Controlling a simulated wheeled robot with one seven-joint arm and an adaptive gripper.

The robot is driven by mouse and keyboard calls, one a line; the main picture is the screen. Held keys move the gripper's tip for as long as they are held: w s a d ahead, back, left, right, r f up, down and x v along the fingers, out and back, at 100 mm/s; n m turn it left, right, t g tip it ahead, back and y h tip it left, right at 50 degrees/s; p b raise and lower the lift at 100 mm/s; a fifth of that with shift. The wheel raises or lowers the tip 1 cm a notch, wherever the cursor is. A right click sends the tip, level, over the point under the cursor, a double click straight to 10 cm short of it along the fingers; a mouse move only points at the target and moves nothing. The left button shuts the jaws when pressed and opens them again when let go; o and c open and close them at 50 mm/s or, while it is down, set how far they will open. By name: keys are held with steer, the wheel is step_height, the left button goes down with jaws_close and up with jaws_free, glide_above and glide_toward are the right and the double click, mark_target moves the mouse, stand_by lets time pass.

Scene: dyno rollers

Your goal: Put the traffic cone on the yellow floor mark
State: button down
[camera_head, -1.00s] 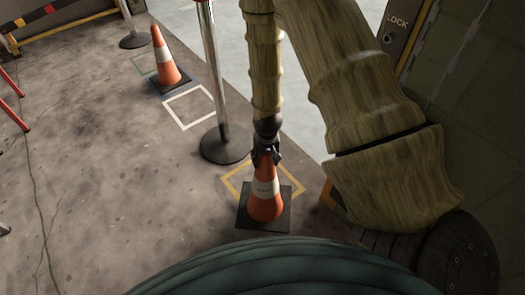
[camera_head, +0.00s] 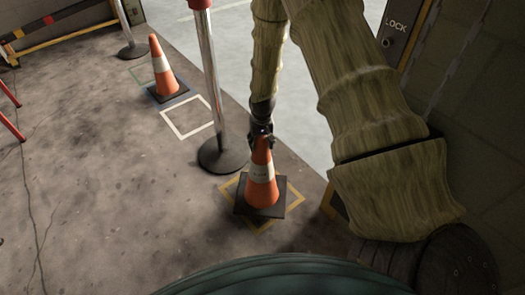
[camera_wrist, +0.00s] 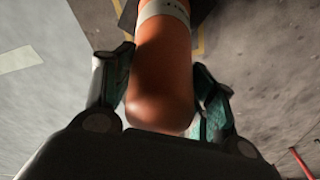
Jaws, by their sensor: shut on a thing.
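The traffic cone (camera_head: 262,190) is orange with a white band and a dark square base. It stands upright in the head view, over the yellow floor mark (camera_head: 291,209), a square outline whose corners show around the base. I cannot tell whether the base touches the floor. My gripper (camera_head: 262,136) is shut on the cone's top. In the wrist view the cone (camera_wrist: 160,75) runs between the two fingers of my gripper (camera_wrist: 163,100), and a bit of the yellow mark (camera_wrist: 199,40) shows beside it. The base hides the middle of the mark.
A metal post (camera_head: 209,80) with a round dark base (camera_head: 223,155) stands just behind and left of the cone. A second cone (camera_head: 164,73) stands farther back left, near a white floor square (camera_head: 187,118). The floor at left is mostly clear.

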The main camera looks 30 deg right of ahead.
steer(key=shift+w+d, duration=0.35)
steer(key=shift+w, duration=0.35)
steer(key=shift+w+d, duration=0.35)
steer(key=shift+w, duration=0.3)
steer(key=shift+w+f+b, duration=0.1)
steer(key=shift+f+b, duration=0.15)
steer(key=shift+b, duration=0.05)
steer(key=shift+f+b, duration=0.45)
steer(key=shift+f, duration=1.15)
steer(key=c, duration=0.5)
jaws_free()
